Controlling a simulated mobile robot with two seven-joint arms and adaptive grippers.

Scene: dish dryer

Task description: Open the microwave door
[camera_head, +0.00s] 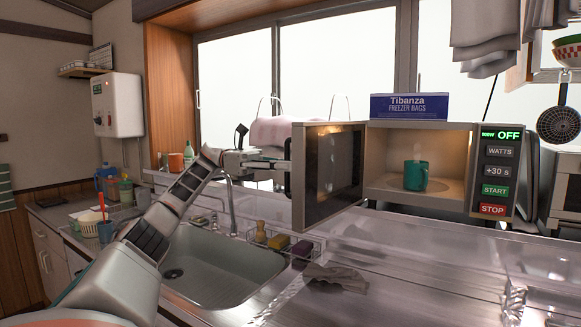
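The microwave (448,130) stands at the right of the counter with its door (328,170) swung wide open to the left. The lit interior shows, with a green steaming mug (416,175) standing inside. My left arm comes in from the lower left, and my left gripper (280,163) is at the free left edge of the door, by its handle. The fingertips are small and partly hidden there, so I cannot tell whether they are closed on the handle or only beside it. My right gripper is not in view.
A sink (225,268) lies below my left arm. A wire rack with a sponge (302,248) and a crumpled cloth (336,278) are in front of the microwave. A freezer bag box (408,107) sits on top of it. The metal counter at front right is mostly clear.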

